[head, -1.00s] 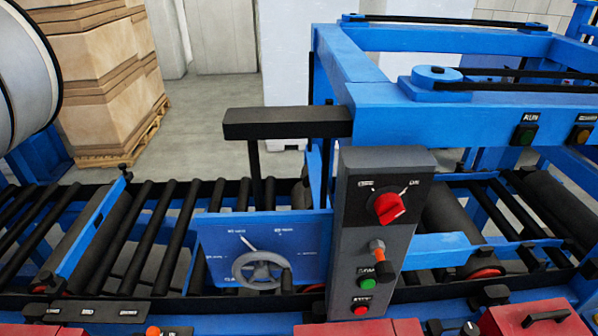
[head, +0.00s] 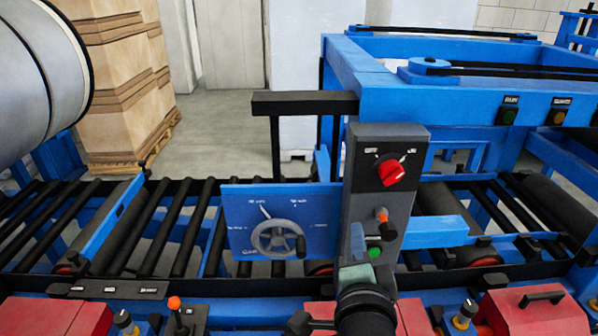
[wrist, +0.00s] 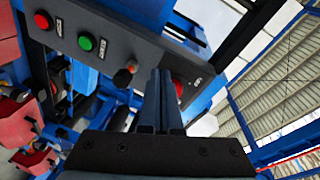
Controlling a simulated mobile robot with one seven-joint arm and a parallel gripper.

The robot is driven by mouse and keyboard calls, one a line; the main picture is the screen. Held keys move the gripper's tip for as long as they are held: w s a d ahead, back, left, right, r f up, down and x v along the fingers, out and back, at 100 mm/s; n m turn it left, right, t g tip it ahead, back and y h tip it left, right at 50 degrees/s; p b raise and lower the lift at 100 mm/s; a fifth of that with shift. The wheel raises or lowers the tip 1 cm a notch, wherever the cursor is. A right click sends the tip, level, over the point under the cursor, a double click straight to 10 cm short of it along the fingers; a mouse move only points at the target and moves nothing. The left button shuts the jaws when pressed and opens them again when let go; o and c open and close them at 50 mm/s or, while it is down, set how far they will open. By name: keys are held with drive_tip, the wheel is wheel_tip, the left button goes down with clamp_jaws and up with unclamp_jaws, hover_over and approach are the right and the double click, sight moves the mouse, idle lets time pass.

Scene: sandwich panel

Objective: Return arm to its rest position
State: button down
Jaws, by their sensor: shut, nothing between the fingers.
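My gripper (head: 357,272) shows at the bottom centre of the head view, in front of the lower part of the grey control panel (head: 352,195). In the wrist view my gripper (wrist: 160,75) has its two fingers together with nothing between them. The panel carries a red rotary knob (head: 391,172), an orange-tipped toggle (head: 382,215) and a green button (head: 374,252). The red button low on the panel is hidden in the head view, but this red button (wrist: 42,21) shows in the wrist view. I cannot tell the exact gap between fingers and panel.
A blue plate with a handwheel (head: 275,238) stands left of the panel, before the roller conveyor (head: 160,235). A black bar (head: 305,103) and blue frame (head: 450,95) rise behind. Red boxes (head: 535,312) line the front edge.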

drive_tip(key=s+a+r+n+t+b, duration=0.1)
drive_tip(key=s+a+r+n+t, duration=0.2)
drive_tip(key=r, duration=0.7)
drive_tip(key=a+r+n+t+b, duration=0.1)
drive_tip(key=a+r+n+t, duration=0.3)
drive_tip(key=r, duration=0.6)
drive_tip(key=s+a+r+n+t+y+b, duration=0.2)
drive_tip(key=s+r+n+t, duration=0.2)
drive_tip(key=s+r+n, duration=0.4)
drive_tip(key=s+r, duration=0.3)
drive_tip(key=r, duration=0.2)
drive_tip(key=shift+s, duration=0.15)
